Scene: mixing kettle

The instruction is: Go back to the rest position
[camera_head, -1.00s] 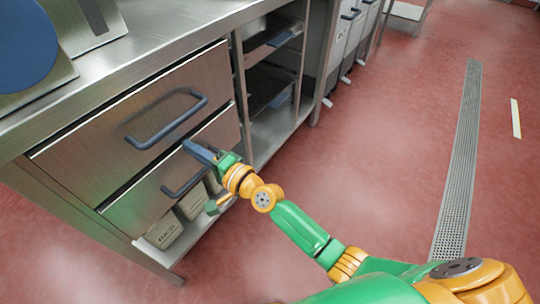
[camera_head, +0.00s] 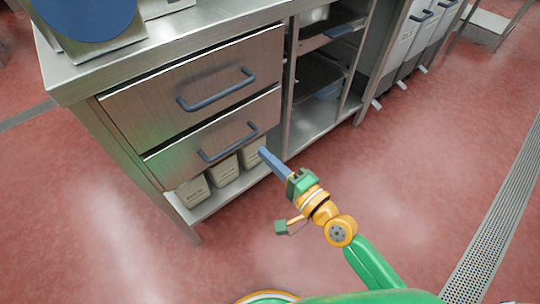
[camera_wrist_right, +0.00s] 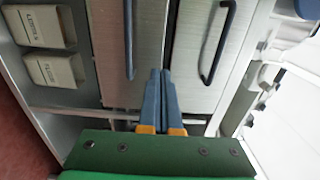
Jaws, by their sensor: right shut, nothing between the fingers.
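My right gripper (camera_head: 270,158) is shut and empty in the head view, in front of the steel cabinet and just right of the lower drawer's handle (camera_head: 228,143). Its blue-grey fingers also show side by side in the right wrist view (camera_wrist_right: 161,98), pointing at the drawer fronts. No handle is between them. The upper drawer (camera_head: 150,98) and the lower drawer (camera_head: 180,158) both look closed. My left gripper does not show in any view.
Beige containers (camera_head: 193,192) stand on the shelf below the drawers. Open shelves (camera_head: 318,115) are right of the drawers, and bins (camera_head: 410,35) stand farther right. The counter (camera_head: 210,40) edge is above. The red floor around my arm is clear.

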